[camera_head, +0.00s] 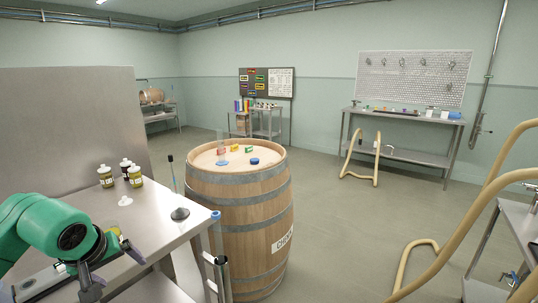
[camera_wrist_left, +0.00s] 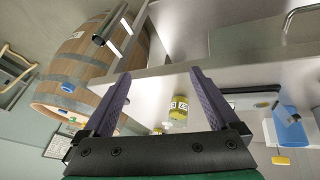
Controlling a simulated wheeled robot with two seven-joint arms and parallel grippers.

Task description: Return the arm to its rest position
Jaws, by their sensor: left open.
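My left arm, green with a dark wrist, comes in at the lower left of the head view. My left gripper (camera_head: 112,268) is over the near part of the steel table (camera_head: 165,222). In the left wrist view its two purple-grey fingers (camera_wrist_left: 158,78) are apart with nothing held between them. A bottle with a yellow-green label (camera_wrist_left: 178,110) shows beyond the fingers, apart from them. My right arm and gripper do not show.
Several small bottles (camera_head: 135,176) stand at the table's back left. A wooden barrel (camera_head: 240,210) with small items on top stands close to the table's right. Pale hoses (camera_head: 462,225) curve at right; the middle floor is clear.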

